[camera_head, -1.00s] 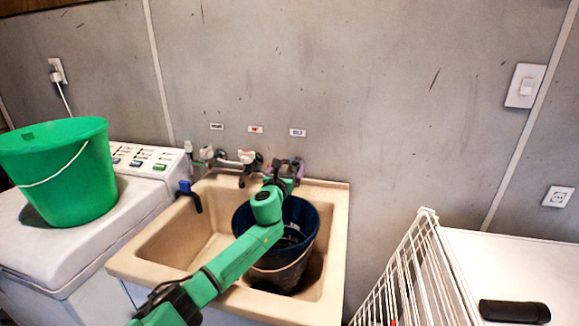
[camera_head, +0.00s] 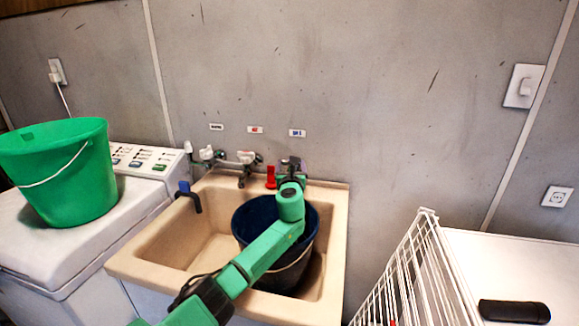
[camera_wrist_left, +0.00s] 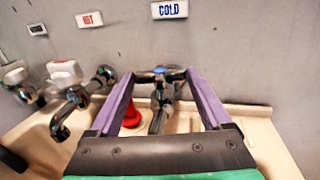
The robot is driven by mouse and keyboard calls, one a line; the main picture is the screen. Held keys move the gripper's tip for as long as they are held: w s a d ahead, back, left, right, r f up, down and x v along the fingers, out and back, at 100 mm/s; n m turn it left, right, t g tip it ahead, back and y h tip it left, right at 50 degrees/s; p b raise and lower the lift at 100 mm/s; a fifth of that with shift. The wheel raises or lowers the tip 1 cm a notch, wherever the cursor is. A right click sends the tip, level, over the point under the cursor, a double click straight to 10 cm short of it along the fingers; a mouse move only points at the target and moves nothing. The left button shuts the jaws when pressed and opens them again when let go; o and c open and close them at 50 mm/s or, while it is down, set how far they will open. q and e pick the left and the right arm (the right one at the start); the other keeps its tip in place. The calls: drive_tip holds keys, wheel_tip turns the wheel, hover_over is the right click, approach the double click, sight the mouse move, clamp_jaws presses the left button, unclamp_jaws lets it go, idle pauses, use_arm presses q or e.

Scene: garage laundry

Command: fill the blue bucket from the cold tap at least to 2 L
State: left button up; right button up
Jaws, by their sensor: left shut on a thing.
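The blue bucket (camera_head: 250,217) stands upright in the sink (camera_head: 190,235), below the taps at its right side. My left arm crosses in front of it and hides part of it; I cannot tell whether it holds water. The cold tap (camera_wrist_left: 158,118) is on the wall under the COLD label (camera_wrist_left: 169,9). My left gripper (camera_wrist_left: 161,74) is shut on the cold tap's handle, with its purple fingers on either side; in the head view the gripper (camera_head: 291,168) hides most of this tap. My right gripper is not in view.
The hot tap (camera_wrist_left: 68,92) is left of the cold tap. A red cone-like thing (camera_head: 271,177) stands on the sink's back ledge between them. A green bucket (camera_head: 65,180) sits on the washing machine (camera_head: 95,245). A white wire rack (camera_head: 405,270) is to the right.

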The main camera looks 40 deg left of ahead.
use_arm(q)
drive_tip(key=shift+w+d+n+g+y, duration=0.1)
drive_tip(key=shift+w+n+g+y, duration=0.05)
drive_tip(key=shift+n+g+y, duration=0.95)
drive_tip(key=o, duration=1.2)
drive_tip(key=shift+c, duration=0.2)
drive_tip(key=p+v, duration=1)
drive_tip(key=v, duration=0.4)
drive_tip(key=shift+s+d, duration=0.2)
